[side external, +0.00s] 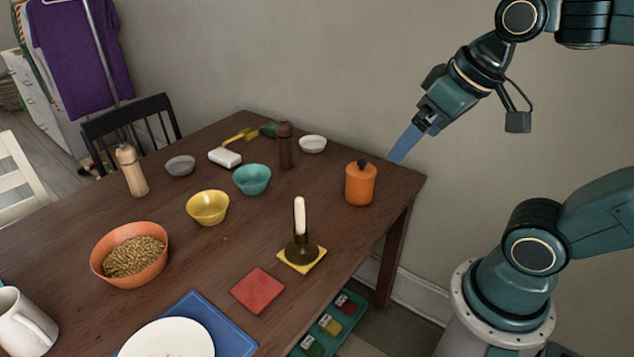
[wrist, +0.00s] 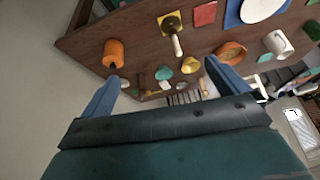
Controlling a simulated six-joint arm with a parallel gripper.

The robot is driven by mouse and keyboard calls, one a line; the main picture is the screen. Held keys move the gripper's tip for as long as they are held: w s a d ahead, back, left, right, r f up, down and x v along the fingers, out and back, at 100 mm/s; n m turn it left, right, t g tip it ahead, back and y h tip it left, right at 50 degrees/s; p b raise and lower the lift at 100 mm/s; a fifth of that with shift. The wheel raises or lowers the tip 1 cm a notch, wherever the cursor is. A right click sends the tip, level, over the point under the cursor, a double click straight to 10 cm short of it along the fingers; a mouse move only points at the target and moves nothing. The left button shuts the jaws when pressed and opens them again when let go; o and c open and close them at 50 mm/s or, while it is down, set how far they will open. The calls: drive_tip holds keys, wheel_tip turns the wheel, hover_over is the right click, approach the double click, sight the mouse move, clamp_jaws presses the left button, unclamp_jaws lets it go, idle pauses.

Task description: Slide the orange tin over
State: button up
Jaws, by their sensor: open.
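The orange tin (side external: 360,186) stands upright near the right end of the dark wooden table, with a dark knob on its lid. It also shows in the wrist view (wrist: 114,53), beyond my left finger. My gripper (side external: 402,147) is in the air above and to the right of the tin, by the table's back right corner, apart from it. In the wrist view my gripper (wrist: 160,92) has its two blue fingers spread wide with nothing between them.
A candle in a holder (side external: 301,245) stands on a yellow coaster in front of the tin. A brown pepper mill (side external: 285,146), a white dish (side external: 313,144) and a teal bowl (side external: 252,179) are to its left. Bare table (side external: 335,210) lies between tin and candle. The wall is behind.

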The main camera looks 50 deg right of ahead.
drive_tip(key=w+d+m+g, duration=0.1)
drive_tip(key=w+d+m, duration=0.4)
drive_tip(key=w, duration=0.3)
drive_tip(key=m+g, duration=0.4)
drive_tip(key=m, duration=0.8)
hover_over(362, 160)
wheel_tip(362, 160, down, 14)
drive_tip(key=shift+r, duration=0.2)
drive_tip(key=shift+a, duration=0.1)
drive_tip(key=shift+f, duration=6.9)
drive_tip(key=c, duration=1.1)
